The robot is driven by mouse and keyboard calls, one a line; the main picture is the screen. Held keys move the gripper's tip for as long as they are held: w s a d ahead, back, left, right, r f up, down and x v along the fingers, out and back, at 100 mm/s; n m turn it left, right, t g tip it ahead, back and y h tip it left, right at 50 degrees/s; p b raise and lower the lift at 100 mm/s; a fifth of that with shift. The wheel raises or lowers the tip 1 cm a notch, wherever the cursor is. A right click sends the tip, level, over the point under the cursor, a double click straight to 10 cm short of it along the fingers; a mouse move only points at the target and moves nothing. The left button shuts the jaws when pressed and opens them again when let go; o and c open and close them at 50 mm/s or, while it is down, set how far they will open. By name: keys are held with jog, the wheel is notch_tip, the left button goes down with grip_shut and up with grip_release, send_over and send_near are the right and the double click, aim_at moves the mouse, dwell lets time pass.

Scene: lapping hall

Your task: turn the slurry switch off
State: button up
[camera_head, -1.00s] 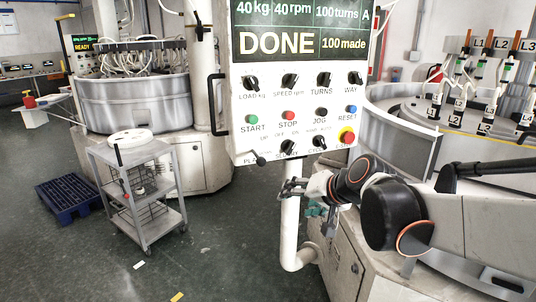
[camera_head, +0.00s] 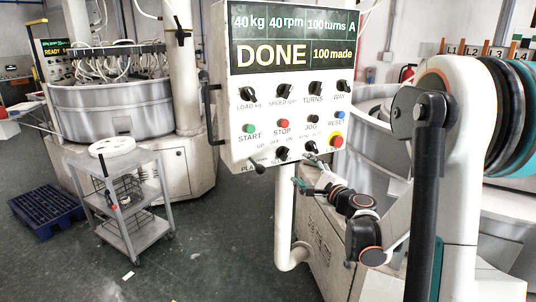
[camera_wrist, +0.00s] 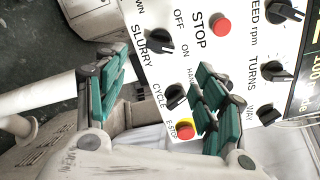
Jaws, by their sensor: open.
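The slurry switch is a black rotary knob (camera_wrist: 160,42) on the white control panel (camera_head: 238,108), with OFF and ON printed beside it. Its pointer seems turned toward ON, but the mark is small. In the head view the slurry knob (camera_head: 282,153) is in the bottom row, between a lever and the cycle knob. My gripper (camera_head: 303,186) is just below the panel's lower edge, apart from the knob. In the wrist view my gripper (camera_wrist: 160,92) has its teal-padded fingers wide apart with nothing between them; the slurry knob lies beyond the gap.
The cycle knob (camera_wrist: 175,97) and red E-stop (camera_wrist: 187,126) on yellow are close to the right finger. A lever (camera_head: 257,167) sticks out at the panel's lower left. A white post (camera_head: 285,220) stands under the panel. A grey cart (camera_head: 130,200) stands left on open floor.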

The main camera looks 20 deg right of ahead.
aim_at(286, 155)
jog(key=w+b, duration=0.1)
jog(key=w, duration=0.3)
jog(key=w+b, duration=0.1)
jog(key=w, duration=0.8)
jog(key=shift+w+a+b, duration=0.3)
jog(key=shift+w+b, duration=0.05)
jog(key=shift+b, duration=0.05)
jog(key=c, duration=1.1)
